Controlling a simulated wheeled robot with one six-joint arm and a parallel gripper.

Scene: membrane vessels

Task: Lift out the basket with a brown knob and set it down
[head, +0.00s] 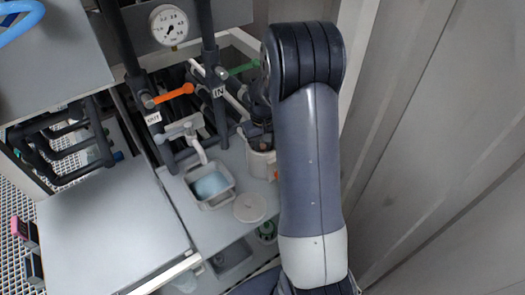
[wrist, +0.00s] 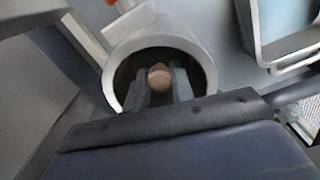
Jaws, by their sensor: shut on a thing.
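In the wrist view, a round brown knob (wrist: 160,76) sits inside the open mouth of a white round vessel (wrist: 208,68). My gripper (wrist: 161,88) reaches into the mouth, with one finger on each side of the knob, shut on it. The basket below the knob is hidden in the dark vessel. In the head view, the vessel (head: 262,166) stands on the grey bench beside my arm. My arm hides part of it, and the fingers cannot be made out there.
A round pale lid (head: 250,207) lies on the bench in front of the vessel. A grey tub (head: 208,203) with blue contents stands left of it. An orange handle (head: 174,94), a green handle (head: 242,69) and dark pipes stand behind. A ribbed wall (head: 440,150) is at the right.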

